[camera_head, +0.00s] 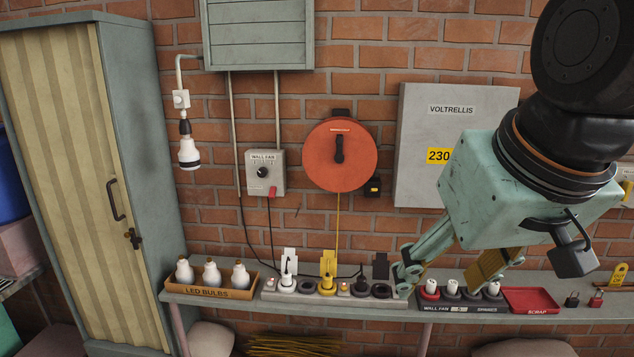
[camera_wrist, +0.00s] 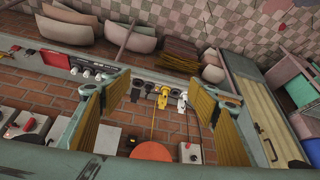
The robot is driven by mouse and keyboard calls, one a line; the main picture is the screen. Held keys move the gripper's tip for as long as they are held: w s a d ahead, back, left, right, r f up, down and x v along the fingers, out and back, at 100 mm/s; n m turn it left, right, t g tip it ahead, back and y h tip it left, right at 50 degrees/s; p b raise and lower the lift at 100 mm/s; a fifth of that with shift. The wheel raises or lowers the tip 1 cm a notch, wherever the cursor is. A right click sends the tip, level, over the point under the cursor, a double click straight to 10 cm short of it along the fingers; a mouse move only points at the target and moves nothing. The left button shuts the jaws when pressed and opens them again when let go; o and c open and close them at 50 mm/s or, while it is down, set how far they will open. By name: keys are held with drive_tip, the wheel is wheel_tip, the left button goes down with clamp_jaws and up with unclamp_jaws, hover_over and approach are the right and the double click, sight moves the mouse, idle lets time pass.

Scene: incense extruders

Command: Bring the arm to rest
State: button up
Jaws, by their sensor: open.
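My gripper (camera_head: 447,262) is in front of the wall shelf at the right of the head view, below the grey VOLTRELLIS panel. Its two fingers are spread apart. In the wrist view my gripper (camera_wrist: 165,112) shows its two yellow-padded fingers wide apart with nothing held between them. In that view the row of plugs and sockets lies beyond the gap between the fingers. My gripper covers part of the shelf and the lower right of the panel in the head view.
The shelf (camera_head: 395,307) carries an LED bulbs box (camera_head: 212,293), a socket strip with plugs (camera_head: 327,284), a black fuse rack (camera_head: 460,303) and a red scrap tray (camera_head: 530,300). An orange reel (camera_head: 340,155) and the VOLTRELLIS panel (camera_head: 430,110) hang on the brick wall. A cabinet (camera_head: 65,180) stands left.

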drive_tip(key=s+d+f+m+g, duration=0.1)
drive_tip(key=s+d+f, duration=0.2)
drive_tip(key=s, duration=1)
drive_tip(key=shift+s+d+f+g+h+b, duration=0.2)
drive_tip(key=shift+s+f+g+h+b, duration=0.1)
drive_tip(key=shift+s+f+g, duration=0.15)
drive_tip(key=shift+o, duration=0.2)
drive_tip(key=shift+w, duration=0.1)
